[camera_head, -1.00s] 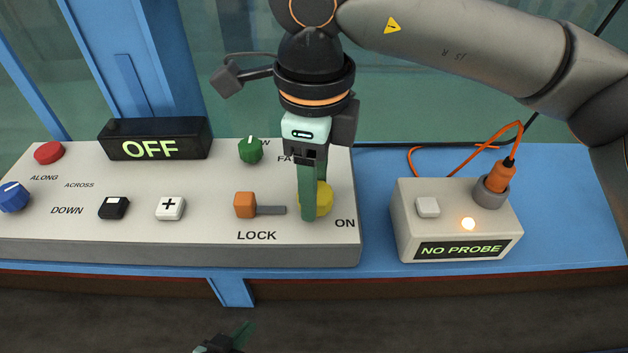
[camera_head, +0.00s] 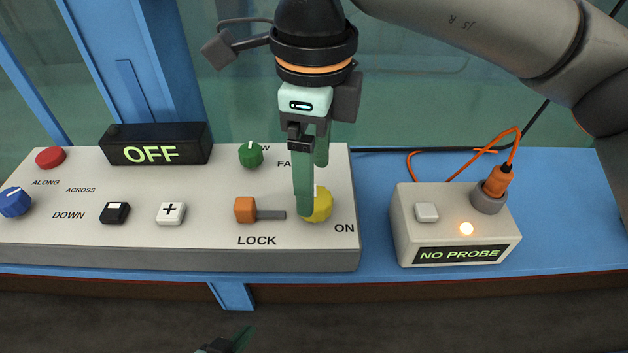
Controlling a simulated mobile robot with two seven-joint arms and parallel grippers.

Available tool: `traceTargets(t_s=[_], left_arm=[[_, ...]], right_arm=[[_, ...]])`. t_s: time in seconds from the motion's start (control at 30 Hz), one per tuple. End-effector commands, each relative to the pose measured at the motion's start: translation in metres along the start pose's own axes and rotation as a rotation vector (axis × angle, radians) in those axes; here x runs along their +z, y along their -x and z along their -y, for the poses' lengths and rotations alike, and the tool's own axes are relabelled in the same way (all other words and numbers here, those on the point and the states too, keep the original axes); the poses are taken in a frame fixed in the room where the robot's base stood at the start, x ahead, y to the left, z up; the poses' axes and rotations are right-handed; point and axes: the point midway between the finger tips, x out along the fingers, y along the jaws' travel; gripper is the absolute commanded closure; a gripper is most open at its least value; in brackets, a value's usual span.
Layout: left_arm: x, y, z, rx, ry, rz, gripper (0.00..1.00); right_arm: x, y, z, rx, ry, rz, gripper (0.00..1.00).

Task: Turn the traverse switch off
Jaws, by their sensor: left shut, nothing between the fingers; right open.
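The yellow knob (camera_head: 321,206) sits on the right of the white control panel (camera_head: 200,240), beside the word ON. Part of a white mark shows at its top; its left side is hidden. No label in view names the traverse switch. My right gripper (camera_head: 312,188) is open at the knob, one finger in front of its left side and the other further back. I cannot tell whether either finger touches it. A black display (camera_head: 155,146) on the panel reads OFF. My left gripper (camera_head: 240,338) is shut and empty at the bottom edge, mostly out of view.
An orange lock slider (camera_head: 246,210) is left of the yellow knob, a green knob (camera_head: 250,155) behind it. A probe box (camera_head: 455,228) reading NO PROBE stands to the right, with an orange plug and cable. Blue ledge lies bare between panel and box.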

Motion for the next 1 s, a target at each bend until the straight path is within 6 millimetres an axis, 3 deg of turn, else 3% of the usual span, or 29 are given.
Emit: traceTargets(t_s=[0.03, 0.2, 0.4, 1.0], left_arm=[[-0.002, 0.002, -0.001, 0.001, 0.0, 0.002, 1.0], [-0.004, 0.005, -0.002, 0.003, 0.001, 0.005, 1.0], [-0.008, 0.007, -0.003, 0.004, 0.001, 0.003, 1.0], [-0.01, 0.004, -0.003, 0.005, 0.0, -0.001, 1.0]], right_arm=[[0.001, 0.015, 0.0, -0.004, -0.001, 0.003, 0.17], [0.001, 0.052, 0.0, -0.002, 0.001, 0.001, 0.17], [0.0, 0.081, 0.0, -0.002, 0.001, 0.0, 0.17], [0.0, 0.089, 0.0, -0.001, 0.002, -0.001, 0.17]])
